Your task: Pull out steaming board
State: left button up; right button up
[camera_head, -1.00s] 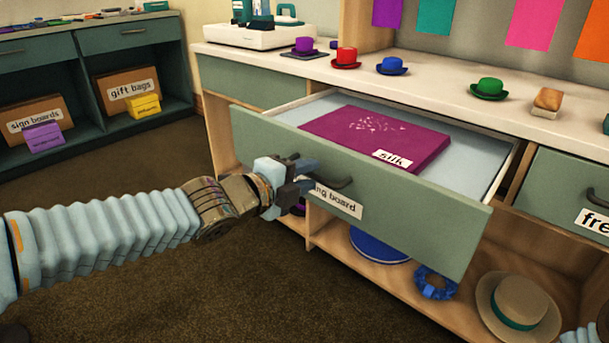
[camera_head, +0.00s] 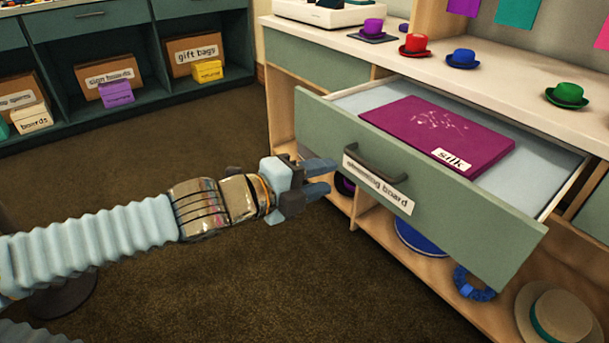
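The drawer (camera_head: 450,225) labelled "steaming board" (camera_head: 377,184), its first word partly blurred, stands pulled out of the wooden counter. Its front is green with a dark handle (camera_head: 376,166). A flat magenta piece (camera_head: 437,133) with pale marks and a "silk" label lies inside on the light drawer bottom. My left gripper (camera_head: 324,178) is left of the handle and apart from it. Its two fingers are spread, with nothing between them. My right gripper is not in view.
Small hats in purple (camera_head: 373,27), red (camera_head: 415,44), blue (camera_head: 462,58) and green (camera_head: 567,95) line the countertop (camera_head: 510,84). A straw hat (camera_head: 556,318) and a blue wreath (camera_head: 473,285) sit on the shelf below. The brown floor (camera_head: 230,130) at left is open.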

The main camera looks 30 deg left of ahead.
pick_arm(q)
jog(key=shift+b+v, duration=0.45)
jog(key=shift+v, duration=1.15)
jog(key=shift+f, duration=0.1)
jog(key=w+d+f+n+g+p, duration=0.1)
jog(key=w+d+f+n+g, duration=0.25)
jog(key=f, duration=0.35)
jog(key=w+d+f+n+g+y+p, duration=0.1)
jog(key=w+d+f+n+g, duration=0.1)
jog(key=d+f+n, duration=0.3)
jog(key=w+d+f+n+g+p, duration=0.1)
jog(key=w+d+f+n+g, duration=0.1)
jog(key=f, duration=0.6)
jog(key=s+d+f+n+g, duration=0.1)
jog(key=s+f+n+g, duration=0.1)
jog(key=f, duration=0.6)
jog(key=s+d+f+n+g+p, duration=0.1)
jog(key=s+f+n+g, duration=0.1)
jog(key=s+f+n, duration=0.3)
jog(key=s+d+f+n+g, duration=0.1)
jog(key=s+f+n, duration=0.3)
jog(key=f, duration=0.9)
jog(key=shift+d+n+g+p, duration=0.2)
jog(key=shift+n+g+p, duration=0.35)
jog(key=shift+n, duration=0.7)
